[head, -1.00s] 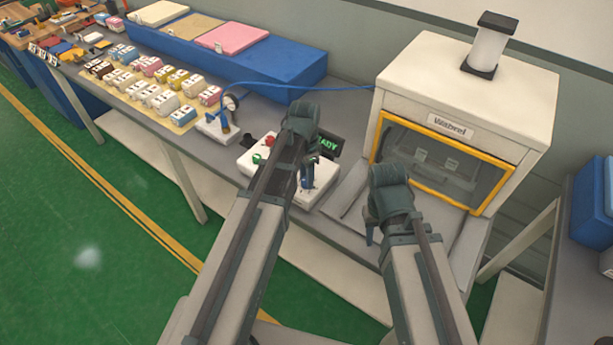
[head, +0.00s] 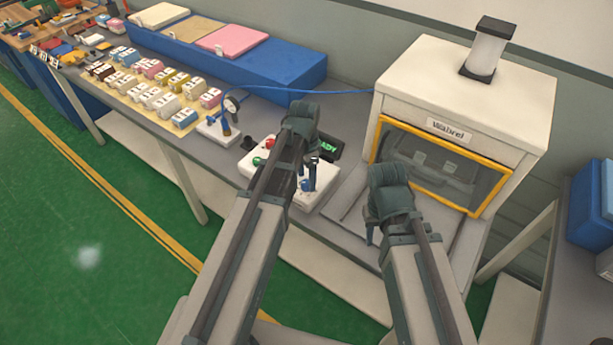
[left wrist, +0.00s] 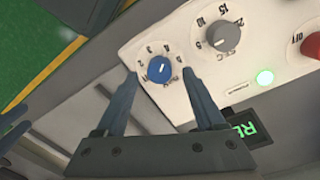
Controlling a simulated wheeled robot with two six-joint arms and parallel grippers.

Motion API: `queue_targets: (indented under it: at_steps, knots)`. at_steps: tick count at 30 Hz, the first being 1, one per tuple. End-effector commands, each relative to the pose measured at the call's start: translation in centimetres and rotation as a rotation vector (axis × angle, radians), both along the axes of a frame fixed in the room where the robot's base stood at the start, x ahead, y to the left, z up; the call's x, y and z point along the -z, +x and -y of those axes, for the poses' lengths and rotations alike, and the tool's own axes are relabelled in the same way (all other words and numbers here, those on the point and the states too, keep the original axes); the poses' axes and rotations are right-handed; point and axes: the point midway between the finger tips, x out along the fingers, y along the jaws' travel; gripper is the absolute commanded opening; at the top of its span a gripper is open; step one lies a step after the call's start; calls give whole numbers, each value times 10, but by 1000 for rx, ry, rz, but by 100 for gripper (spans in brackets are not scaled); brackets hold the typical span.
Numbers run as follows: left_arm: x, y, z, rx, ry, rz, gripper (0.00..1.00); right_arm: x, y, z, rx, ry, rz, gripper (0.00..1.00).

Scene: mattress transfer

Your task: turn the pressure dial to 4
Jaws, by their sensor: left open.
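The blue pressure dial (left wrist: 160,69) sits on a white control panel (left wrist: 190,100), with small numbers around it. Its white mark points roughly towards the top of the left wrist view; I cannot tell exactly which number it meets. My left gripper (left wrist: 158,74) is open, with one fingertip on each side of the dial; contact is not clear. In the head view my left gripper (head: 309,184) points down over the panel (head: 325,192), and its wrist hides part of the panel. My right gripper (head: 370,236) hangs over the front of the press; its jaws are not clear.
A grey SEC dial (left wrist: 224,36), a red button (left wrist: 312,45), a lit green button (left wrist: 264,77) and a green-lettered display (left wrist: 240,128) are close by. The white press (head: 460,95) with a yellow-framed window stands right.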

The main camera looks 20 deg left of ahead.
Motion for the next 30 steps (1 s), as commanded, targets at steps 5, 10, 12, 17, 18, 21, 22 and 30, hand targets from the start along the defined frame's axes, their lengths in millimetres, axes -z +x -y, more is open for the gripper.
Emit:
queue_targets:
  at_steps: [5,10,12,17,18,21,22,30]
  knots:
    - [-29,1,-1,0,0,0,71,-29,0,0,0,0,0,39]
    - [-55,1,-2,0,0,0,71,-55,0,0,-1,0,0,39]
    - [-66,2,-2,0,0,0,71,-66,0,0,-2,0,0,39]
    - [-90,3,-3,0,0,0,71,-90,0,0,-2,0,0,39]
    - [-96,3,-3,0,0,0,71,-96,0,0,-1,0,0,39]
    - [-110,3,-3,0,0,0,71,-110,0,0,0,1,0,39]
    - [-114,3,-3,0,0,0,71,-113,0,0,1,1,0,39]
    - [-125,4,-4,0,0,0,71,-125,0,0,6,2,0,39]
